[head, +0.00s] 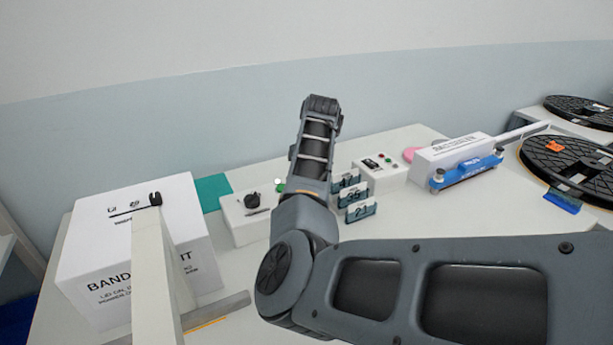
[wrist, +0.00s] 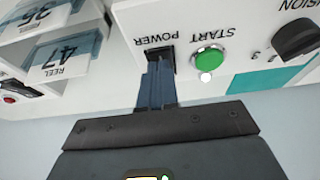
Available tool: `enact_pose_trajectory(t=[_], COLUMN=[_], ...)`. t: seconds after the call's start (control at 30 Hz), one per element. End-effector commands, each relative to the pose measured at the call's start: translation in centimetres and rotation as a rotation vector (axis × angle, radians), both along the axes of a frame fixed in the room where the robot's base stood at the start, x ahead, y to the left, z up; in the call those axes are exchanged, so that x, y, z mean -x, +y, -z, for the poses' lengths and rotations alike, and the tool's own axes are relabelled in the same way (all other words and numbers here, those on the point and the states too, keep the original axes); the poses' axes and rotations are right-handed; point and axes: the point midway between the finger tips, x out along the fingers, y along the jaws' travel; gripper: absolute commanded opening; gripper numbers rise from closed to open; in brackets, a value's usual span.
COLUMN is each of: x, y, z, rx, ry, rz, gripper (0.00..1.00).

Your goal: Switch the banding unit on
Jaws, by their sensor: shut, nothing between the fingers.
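In the wrist view, which is upside down, a white control panel (wrist: 190,22) carries a black rocker switch (wrist: 161,54) labelled POWER. Beside it are a round green START button (wrist: 208,60) and a black knob (wrist: 296,38). My gripper (wrist: 158,68) is shut and empty, its tips at the POWER switch and covering part of it. I cannot tell whether they touch it or which way the rocker is set. In the head view the white control box (head: 235,222) stands beside the large white box marked "BAND" (head: 85,265). My arm hides part of the control box and the gripper.
Numbered reel cards (head: 360,211) stand right of my arm. Behind them is another small box with buttons (head: 380,172). Further right are a white and blue device (head: 450,160) and black reels (head: 570,170). A teal mat (head: 213,190) lies behind the control box.

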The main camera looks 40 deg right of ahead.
Motion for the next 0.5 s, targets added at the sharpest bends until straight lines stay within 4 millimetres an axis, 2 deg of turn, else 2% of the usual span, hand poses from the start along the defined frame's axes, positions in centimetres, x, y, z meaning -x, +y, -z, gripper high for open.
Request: enact_pose_trajectory(t=[0.2, 0.5], x=[-0.81, -0.99], y=[-0.26, -0.34], z=[-0.51, -0.61], rx=[0.0, 0.001], ry=[0.0, 0.0], rz=[-0.001, 0.0], gripper=[0.0, 0.0])
